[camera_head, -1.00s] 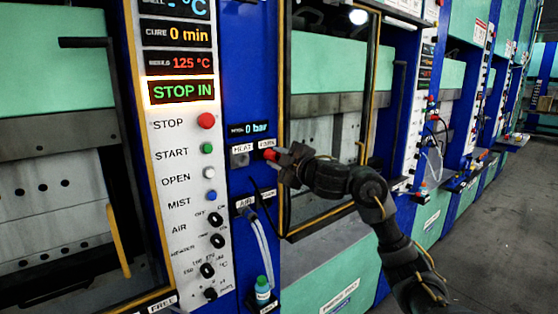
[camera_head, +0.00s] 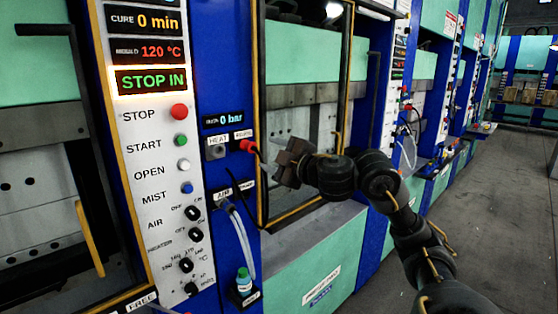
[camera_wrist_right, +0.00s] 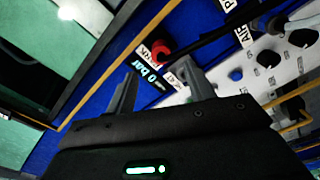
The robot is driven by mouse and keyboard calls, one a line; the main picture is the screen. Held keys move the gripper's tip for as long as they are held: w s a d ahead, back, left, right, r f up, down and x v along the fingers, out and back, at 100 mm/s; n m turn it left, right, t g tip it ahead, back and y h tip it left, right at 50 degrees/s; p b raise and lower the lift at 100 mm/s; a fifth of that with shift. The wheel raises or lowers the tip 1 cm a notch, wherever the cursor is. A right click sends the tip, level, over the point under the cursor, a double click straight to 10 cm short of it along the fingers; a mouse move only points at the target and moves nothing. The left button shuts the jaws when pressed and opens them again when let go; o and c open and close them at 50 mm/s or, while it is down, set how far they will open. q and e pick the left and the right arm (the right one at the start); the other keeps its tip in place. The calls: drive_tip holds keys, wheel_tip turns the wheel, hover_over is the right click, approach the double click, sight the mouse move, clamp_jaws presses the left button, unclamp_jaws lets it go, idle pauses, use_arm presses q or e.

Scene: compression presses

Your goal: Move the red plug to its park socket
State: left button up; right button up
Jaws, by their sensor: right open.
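The red plug (camera_head: 248,146) sits in the socket under the right-hand small label, which reads PARK in the right wrist view. Its black cable hangs down from it. The grey HEAT socket (camera_head: 216,152) to its left is empty. My right gripper (camera_head: 284,163) is just right of the plug, apart from it. In the right wrist view the red plug (camera_wrist_right: 160,52) lies beyond the two spread fingers of my right gripper (camera_wrist_right: 160,88), with nothing between them. My left gripper is out of view.
The press control panel (camera_head: 150,180) with buttons and knobs stands to the left. An AIR connection with pale hoses is below the sockets, above a small green-capped bottle (camera_head: 244,281). The framed press window is behind my right arm. The floor at right is clear.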

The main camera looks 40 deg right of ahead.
drive_tip(key=shift+s+a, duration=0.15)
drive_tip(key=shift+s, duration=1.4)
drive_tip(key=shift+f, duration=0.1)
